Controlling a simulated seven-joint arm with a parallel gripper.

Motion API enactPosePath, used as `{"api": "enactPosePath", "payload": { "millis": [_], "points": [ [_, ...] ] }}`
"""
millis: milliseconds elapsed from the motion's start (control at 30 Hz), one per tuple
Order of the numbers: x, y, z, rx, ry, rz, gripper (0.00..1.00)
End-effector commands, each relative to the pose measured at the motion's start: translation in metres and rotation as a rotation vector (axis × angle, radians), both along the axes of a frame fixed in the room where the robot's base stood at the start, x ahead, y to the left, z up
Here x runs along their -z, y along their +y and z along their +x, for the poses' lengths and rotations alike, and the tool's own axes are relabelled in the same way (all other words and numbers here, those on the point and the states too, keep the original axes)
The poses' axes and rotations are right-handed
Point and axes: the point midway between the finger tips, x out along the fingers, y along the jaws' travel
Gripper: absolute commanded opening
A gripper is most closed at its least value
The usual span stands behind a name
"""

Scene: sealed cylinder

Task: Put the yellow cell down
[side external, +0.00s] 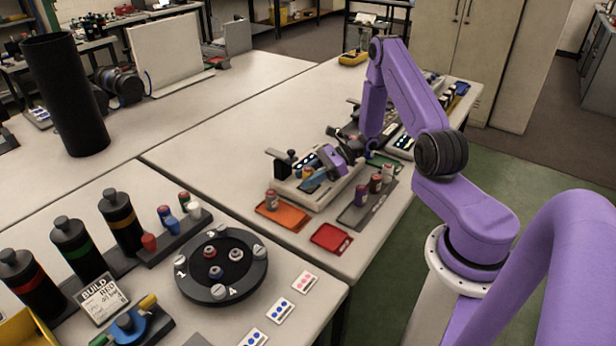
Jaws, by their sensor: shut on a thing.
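My gripper (313,178) is low over a pale fixture (290,187) on the middle table, its hand tilted down to the left. It is shut on a small yellow-orange piece, which I take to be the yellow cell (308,172). The cell is small and partly hidden by the fingers; I cannot tell whether its bottom touches the fixture. An orange tray (293,219) lies just in front, with a reddish-purple cell (273,199) at its far left. A red tray (330,237) lies nearer the table edge and looks empty.
A dark grey rack (352,217) with several upright cells stands right of the fixture. A black clamp-like post (284,162) rises at the fixture's left. A round black dial (222,265) and several dark bottles (121,223) stand on the near table. The table left of the fixture is clear.

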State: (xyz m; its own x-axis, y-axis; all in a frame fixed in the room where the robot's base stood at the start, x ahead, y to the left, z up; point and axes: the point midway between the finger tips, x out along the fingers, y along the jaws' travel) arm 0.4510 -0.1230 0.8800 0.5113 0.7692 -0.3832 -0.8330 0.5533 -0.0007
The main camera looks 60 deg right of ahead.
Motion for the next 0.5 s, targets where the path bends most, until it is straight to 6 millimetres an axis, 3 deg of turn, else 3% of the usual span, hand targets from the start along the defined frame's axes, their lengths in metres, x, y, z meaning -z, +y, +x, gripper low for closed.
{"api": "enactPosePath", "payload": {
  "millis": [233, 267, 333, 500],
  "points": [
    [0.0057, -0.0002, 0.0001, 0.0, 0.0, 0.001, 0.07],
    [0.0061, -0.0003, 0.0002, 0.001, 0.0, 0.0, 0.43],
    [0.0057, -0.0003, 0.0002, 0.001, 0.0, 0.0, 0.65],
    [0.0056, -0.0001, 0.0001, 0.0, 0.0, 0.0, 0.65]
  ]
}}
